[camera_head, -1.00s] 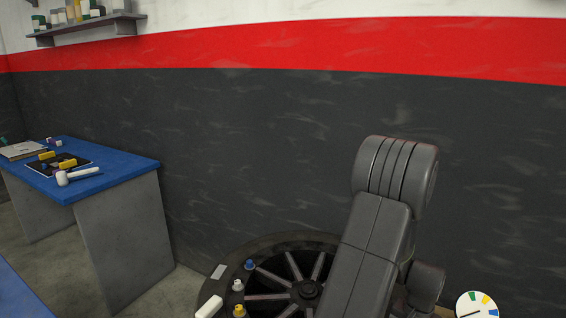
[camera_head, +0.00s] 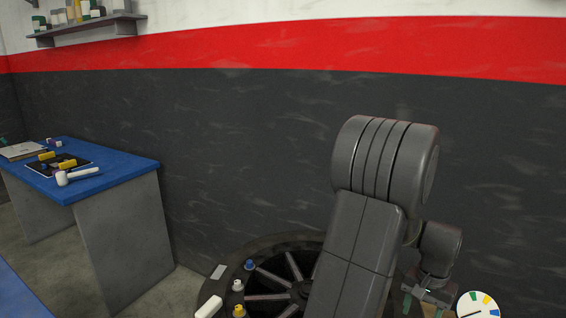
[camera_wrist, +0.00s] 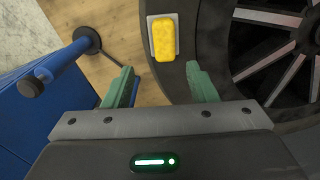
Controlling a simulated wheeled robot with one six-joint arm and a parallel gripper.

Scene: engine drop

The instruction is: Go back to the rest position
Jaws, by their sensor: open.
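My gripper (camera_head: 424,302) shows at the lower right of the head view, below my grey arm, with green fingers pointing down at the frame's bottom edge. In the wrist view my gripper (camera_wrist: 160,80) has its two green fingers wide apart with nothing between them. Beyond the fingertips a yellow block (camera_wrist: 164,40) lies on a light pad on the dark rim of a spoked wheel-like table (camera_wrist: 210,30). My arm covers the right part of this wheel table (camera_head: 262,250) in the head view.
Small capped bottles (camera_head: 238,286) and a white block (camera_head: 209,307) stand on the wheel's left rim. A round dial (camera_head: 478,305) is at lower right. A blue-topped bench (camera_head: 120,170) with tools stands left, under a wall shelf (camera_head: 90,26). A blue structure (camera_wrist: 40,110) is left in the wrist view.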

